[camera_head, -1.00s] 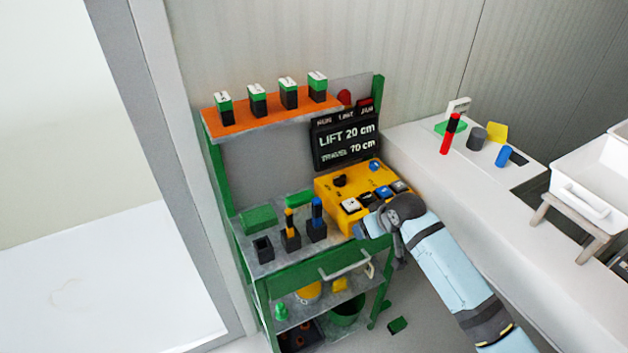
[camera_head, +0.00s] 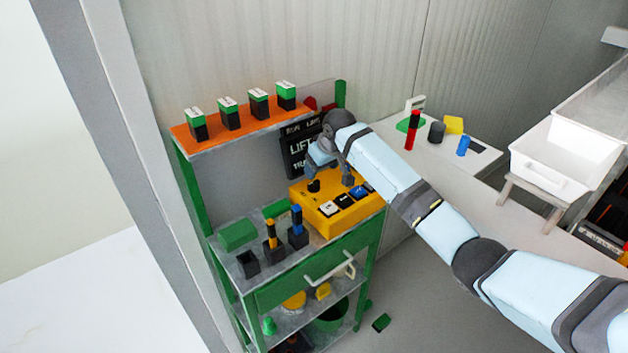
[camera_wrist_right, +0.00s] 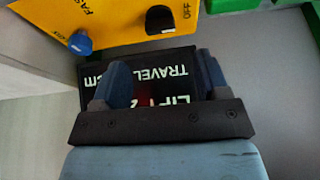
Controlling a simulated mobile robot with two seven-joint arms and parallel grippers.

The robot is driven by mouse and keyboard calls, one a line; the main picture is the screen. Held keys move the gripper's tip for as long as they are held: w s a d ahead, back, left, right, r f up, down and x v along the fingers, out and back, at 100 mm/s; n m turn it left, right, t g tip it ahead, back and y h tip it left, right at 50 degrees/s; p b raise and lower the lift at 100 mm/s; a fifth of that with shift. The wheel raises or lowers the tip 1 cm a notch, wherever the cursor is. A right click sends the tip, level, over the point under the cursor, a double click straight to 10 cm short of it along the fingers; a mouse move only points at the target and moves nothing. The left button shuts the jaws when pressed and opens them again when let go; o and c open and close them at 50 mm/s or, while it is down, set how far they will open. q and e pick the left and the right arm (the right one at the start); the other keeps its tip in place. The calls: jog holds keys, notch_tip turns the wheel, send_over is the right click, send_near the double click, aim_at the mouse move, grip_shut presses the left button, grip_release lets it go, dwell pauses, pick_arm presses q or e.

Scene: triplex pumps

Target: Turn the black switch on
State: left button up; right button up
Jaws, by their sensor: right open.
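The yellow control box (camera_head: 323,213) sits at the right end of the green workbench's top. The black switch (camera_head: 314,186), a small knob, stands on its rear left part. In the wrist view the black switch (camera_wrist_right: 159,19) lies beside the printed word OFF, with a blue knob (camera_wrist_right: 80,43) to its left. My right gripper (camera_head: 329,176) is over the rear of the box, in front of the display. In the wrist view its fingers (camera_wrist_right: 162,78) are apart, with nothing between them, and the switch is beyond them, not touched. My left gripper is not in view.
The black display (camera_head: 296,163) stands behind the box, partly hidden by my right arm. Several buttons (camera_head: 344,201) line the box's front. Black holders (camera_head: 297,237) stand to its left, and an orange shelf (camera_head: 240,127) is above. A white counter (camera_head: 478,181) is at right.

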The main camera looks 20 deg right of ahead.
aim_at(314, 182)
jog(key=x, duration=0.7)
jog(key=shift+w+f, duration=0.15)
jog(key=shift+f, duration=0.05)
jog(key=c, duration=0.9)
